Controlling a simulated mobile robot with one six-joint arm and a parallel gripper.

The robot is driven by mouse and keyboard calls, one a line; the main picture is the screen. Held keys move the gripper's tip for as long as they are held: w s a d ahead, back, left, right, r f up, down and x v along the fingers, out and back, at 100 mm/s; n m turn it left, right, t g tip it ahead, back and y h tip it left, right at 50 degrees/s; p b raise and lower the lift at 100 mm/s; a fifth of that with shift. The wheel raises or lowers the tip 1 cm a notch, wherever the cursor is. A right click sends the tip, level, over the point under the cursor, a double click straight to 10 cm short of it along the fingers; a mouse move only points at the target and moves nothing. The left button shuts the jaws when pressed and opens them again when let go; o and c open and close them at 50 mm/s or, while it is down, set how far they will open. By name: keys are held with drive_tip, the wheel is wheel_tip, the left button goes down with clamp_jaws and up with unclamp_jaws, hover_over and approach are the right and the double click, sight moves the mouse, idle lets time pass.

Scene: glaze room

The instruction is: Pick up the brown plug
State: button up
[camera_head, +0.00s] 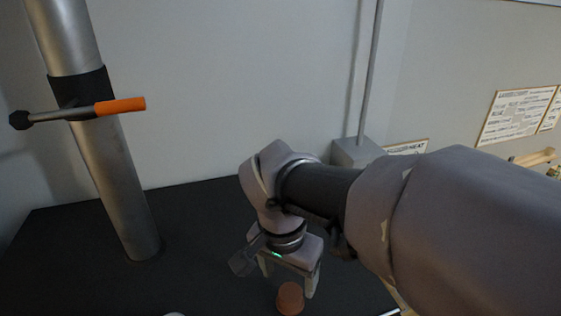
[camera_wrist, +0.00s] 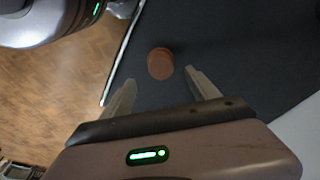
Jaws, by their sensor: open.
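The brown plug (camera_head: 290,298) is a small round reddish-brown piece standing on the black tabletop (camera_head: 200,275). My gripper (camera_head: 288,283) is open above the tabletop, just behind and above the plug in the head view. In the wrist view the plug (camera_wrist: 160,63) lies ahead of my gripper (camera_wrist: 160,90), between the lines of its two spread fingers and beyond their tips. Nothing is between the fingers. Whether the fingertips reach down to the plug's height I cannot tell.
A thick metal pipe (camera_head: 118,190) with an orange-handled lever (camera_head: 120,105) rises at the left of the tabletop. A grey box (camera_head: 357,152) with a thin pole stands at the back wall. The table edge (camera_wrist: 122,55) runs close left of the plug in the wrist view.

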sight(290, 292)
drive_tip(key=f, duration=0.2)
drive_tip(key=w+f, duration=0.1)
drive_tip(key=f, duration=0.2)
drive_tip(key=f+p, duration=0.1)
drive_tip(key=f, duration=0.2)
drive_tip(key=shift+w+d, duration=0.2)
drive_tip(key=shift+d, duration=0.15)
drive_tip(key=shift+w, duration=0.15)
drive_tip(key=shift+s, duration=0.25)
drive_tip(key=c, duration=1.5)
drive_tip(key=shift+w+r, duration=0.1)
drive_tip(key=shift+r, duration=0.05)
